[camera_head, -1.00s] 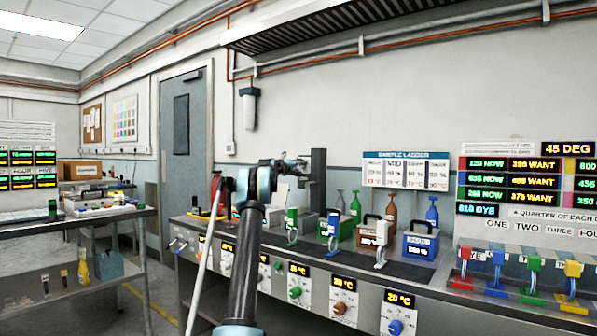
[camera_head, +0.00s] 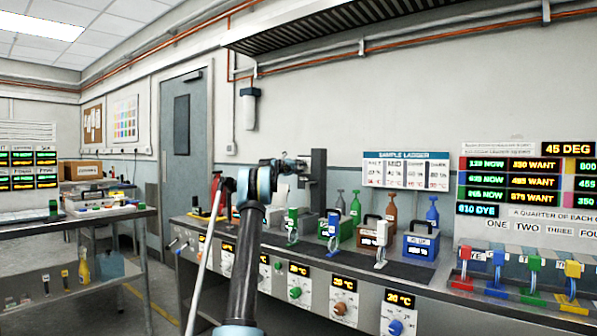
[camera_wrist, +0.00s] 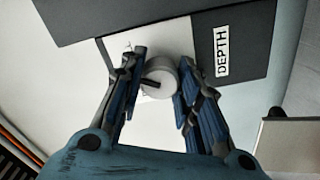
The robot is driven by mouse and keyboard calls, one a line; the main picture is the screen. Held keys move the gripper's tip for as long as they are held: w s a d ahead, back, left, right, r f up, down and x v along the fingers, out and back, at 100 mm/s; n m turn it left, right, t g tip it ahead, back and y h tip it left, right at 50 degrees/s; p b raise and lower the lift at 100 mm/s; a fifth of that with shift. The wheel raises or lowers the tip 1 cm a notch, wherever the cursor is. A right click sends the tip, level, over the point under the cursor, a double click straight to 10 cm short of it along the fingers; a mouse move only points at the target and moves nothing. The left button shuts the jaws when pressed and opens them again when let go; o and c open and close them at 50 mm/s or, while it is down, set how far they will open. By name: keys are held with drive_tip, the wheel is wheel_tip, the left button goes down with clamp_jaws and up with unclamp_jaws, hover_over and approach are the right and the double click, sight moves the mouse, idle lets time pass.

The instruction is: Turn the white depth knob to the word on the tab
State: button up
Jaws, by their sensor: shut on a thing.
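The white depth knob (camera_wrist: 160,76) is in the wrist view, a short round cylinder with a dark pointer line on its face. My gripper (camera_wrist: 161,70) is shut on it, with one blue-black finger on each side. A dark plate beside the knob carries a white label reading DEPTH (camera_wrist: 222,50). In the head view my gripper (camera_head: 300,164) is at a dark upright post (camera_head: 318,182) at the back of the bench; the knob cannot be made out there. I cannot make out the tab or its word in either view.
The bench (camera_head: 400,272) carries several coloured bottles, cases and upright levers to the right of my arm. A sample ladder board (camera_head: 405,171) hangs on the wall behind. A side table (camera_head: 80,222) with small items stands at left.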

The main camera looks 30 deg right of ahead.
drive_tip(key=n, duration=0.6)
drive_tip(key=shift+f, duration=0.15)
idle(0.4)
drive_tip(key=o, duration=1.1)
drive_tip(key=shift+w, duration=0.1)
drive_tip(key=shift+v, duration=6.05)
